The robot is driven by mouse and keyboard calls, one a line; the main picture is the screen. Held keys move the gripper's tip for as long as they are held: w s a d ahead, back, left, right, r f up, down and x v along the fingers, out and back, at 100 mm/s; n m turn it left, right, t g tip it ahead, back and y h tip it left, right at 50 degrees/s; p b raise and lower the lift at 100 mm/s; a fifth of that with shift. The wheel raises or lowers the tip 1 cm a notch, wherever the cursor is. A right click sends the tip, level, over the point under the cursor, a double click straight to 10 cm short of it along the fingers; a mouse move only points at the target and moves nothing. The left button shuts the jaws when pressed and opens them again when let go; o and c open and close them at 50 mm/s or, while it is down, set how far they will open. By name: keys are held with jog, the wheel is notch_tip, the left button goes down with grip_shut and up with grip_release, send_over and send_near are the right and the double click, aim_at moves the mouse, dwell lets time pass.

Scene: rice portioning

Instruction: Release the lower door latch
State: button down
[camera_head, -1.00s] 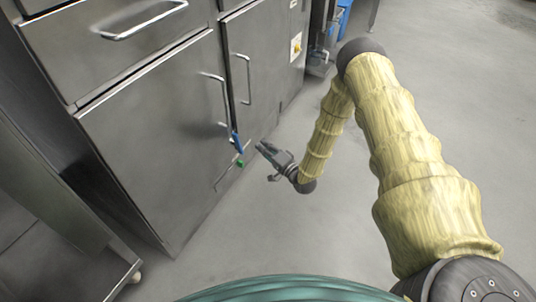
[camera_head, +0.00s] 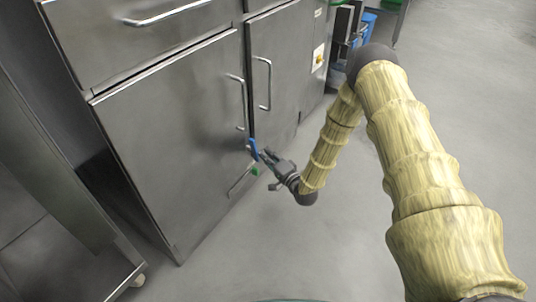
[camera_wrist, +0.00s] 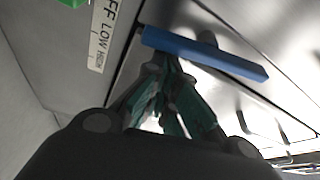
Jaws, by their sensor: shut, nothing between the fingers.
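A blue bar (camera_head: 253,149), which looks like the lower door latch, is at the lower right edge of the large steel door (camera_head: 170,130). In the wrist view the blue bar (camera_wrist: 205,53) lies across the picture, slightly tilted, just beyond my fingertips. My gripper (camera_head: 265,154) is shut and empty, close to the bar on its right side in the head view. In the wrist view my gripper (camera_wrist: 165,66) has its tips together, just below the left part of the bar. I cannot tell whether they touch it.
A second steel door (camera_head: 285,80) with a vertical handle stands to the right. A green knob (camera_head: 255,172) is below the blue bar. A label (camera_wrist: 100,35) with "LOW" is at the upper left of the wrist view. The grey floor (camera_head: 300,240) is clear in front.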

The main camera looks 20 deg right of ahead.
jog(key=a+m+p, duration=0.1)
jog(key=s+a+f+m+g+p, duration=0.1)
jog(key=shift+s+m+p, duration=0.15)
jog(key=shift+m+p, duration=0.25)
dwell(0.3)
jog(key=w+d, duration=0.2)
jog(key=shift+w+d, duration=0.3)
jog(key=shift+s+d+r+h, duration=0.1)
jog(key=shift+s+d+h, duration=0.1)
jog(key=shift+d, duration=0.25)
jog(key=shift+s+d+r+h, duration=0.1)
jog(key=shift+s+d, duration=0.05)
jog(key=shift+d, duration=0.3)
jog(key=p+v, duration=0.4)
jog(key=v, duration=0.5)
jog(key=shift+f, duration=0.2)
